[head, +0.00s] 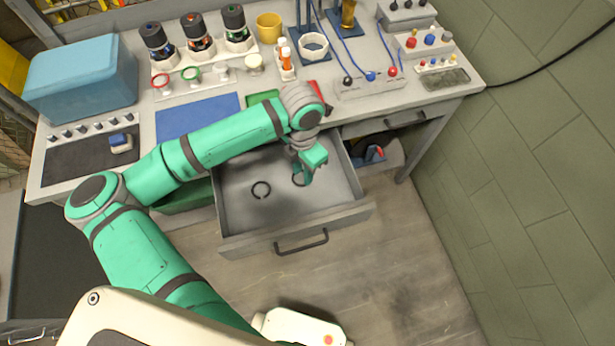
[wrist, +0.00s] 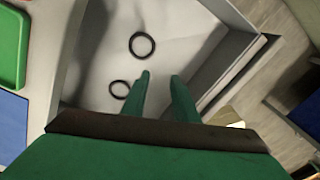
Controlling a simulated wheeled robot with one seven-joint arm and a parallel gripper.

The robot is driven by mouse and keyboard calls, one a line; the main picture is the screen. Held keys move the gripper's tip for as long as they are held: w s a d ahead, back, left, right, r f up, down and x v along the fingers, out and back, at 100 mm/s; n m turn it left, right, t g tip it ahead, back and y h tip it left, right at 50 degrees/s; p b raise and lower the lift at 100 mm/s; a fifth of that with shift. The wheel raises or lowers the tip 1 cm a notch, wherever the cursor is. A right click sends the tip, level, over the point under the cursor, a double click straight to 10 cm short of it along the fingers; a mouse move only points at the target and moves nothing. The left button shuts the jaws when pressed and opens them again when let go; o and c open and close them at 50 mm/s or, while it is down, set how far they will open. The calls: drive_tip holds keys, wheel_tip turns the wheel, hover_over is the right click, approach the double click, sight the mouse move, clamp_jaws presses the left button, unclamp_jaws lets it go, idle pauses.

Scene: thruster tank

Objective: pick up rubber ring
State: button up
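Two black rings lie on the floor of the open grey drawer (head: 240,215). The other ring (head: 296,181) is partly hidden by my gripper (head: 308,178). In the wrist view one ring (wrist: 142,57) lies whole beyond my fingertips (wrist: 161,76). The smaller-looking ring (wrist: 114,94) lies left of them, partly covered by the left finger. My gripper points down into the drawer, its fingers apart with nothing between them. I cannot tell its exact height above the drawer floor.
The drawer walls and front with its handle (head: 301,241) surround the space. The workbench above holds a blue mat (head: 198,115), a green tray (wrist: 12,45), a blue box (head: 80,75), a yellow mug (head: 269,27) and several bottles. A tiled wall is at right.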

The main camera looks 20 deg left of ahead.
drive_tip(key=shift+t, duration=0.4)
drive_tip(key=f, duration=0.1)
drive_tip(key=w+f, duration=0.1)
drive_tip(key=f, duration=0.1)
drive_tip(key=w+f, duration=0.1)
drive_tip(key=f, duration=0.1)
drive_tip(key=shift+w+d+f, duration=0.1)
drive_tip(key=shift+d+f, duration=0.05)
drive_tip(key=shift+d, duration=0.1)
drive_tip(key=shift+w+a+f, duration=0.1)
drive_tip(key=shift+w+f, duration=0.05)
drive_tip(key=shift+f, duration=1.2)
drive_tip(key=shift+w+a+f, duration=0.1)
drive_tip(key=shift+w+f, duration=0.05)
drive_tip(key=shift+f, duration=1.15)
clamp_jaws()
